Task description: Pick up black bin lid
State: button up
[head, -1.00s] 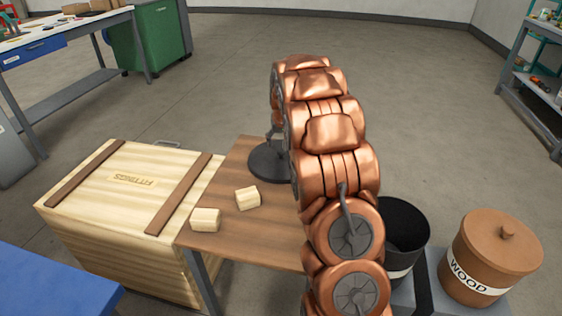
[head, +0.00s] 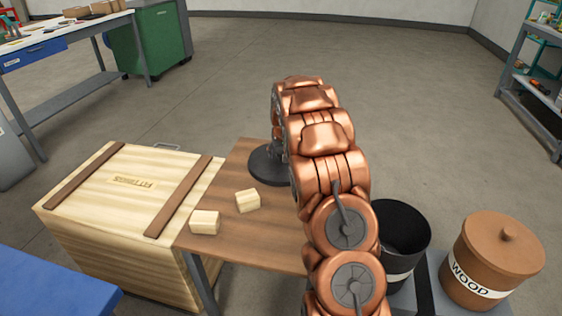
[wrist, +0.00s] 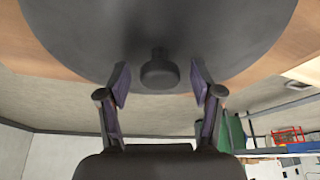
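The black bin lid (head: 270,166) lies on the small brown table, partly hidden behind my copper arm in the head view. In the wrist view the lid (wrist: 90,40) fills the top as a dark round disc with a knob (wrist: 158,70). My gripper (wrist: 160,88) is open, with one finger on each side of the knob and visible gaps between pads and knob. In the head view the gripper itself is mostly hidden by the arm. The black bin (head: 400,240) stands without a lid right of the table.
Two pale wooden blocks (head: 205,222) (head: 247,200) sit on the brown table (head: 225,248). A wooden crate (head: 115,215) stands to its left. A brown lidded bin marked WOOD (head: 490,260) stands at right, beside the black bin. Open floor lies beyond the table.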

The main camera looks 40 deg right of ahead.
grip_shut()
dwell(0.3)
jog(key=shift+r, duration=0.1)
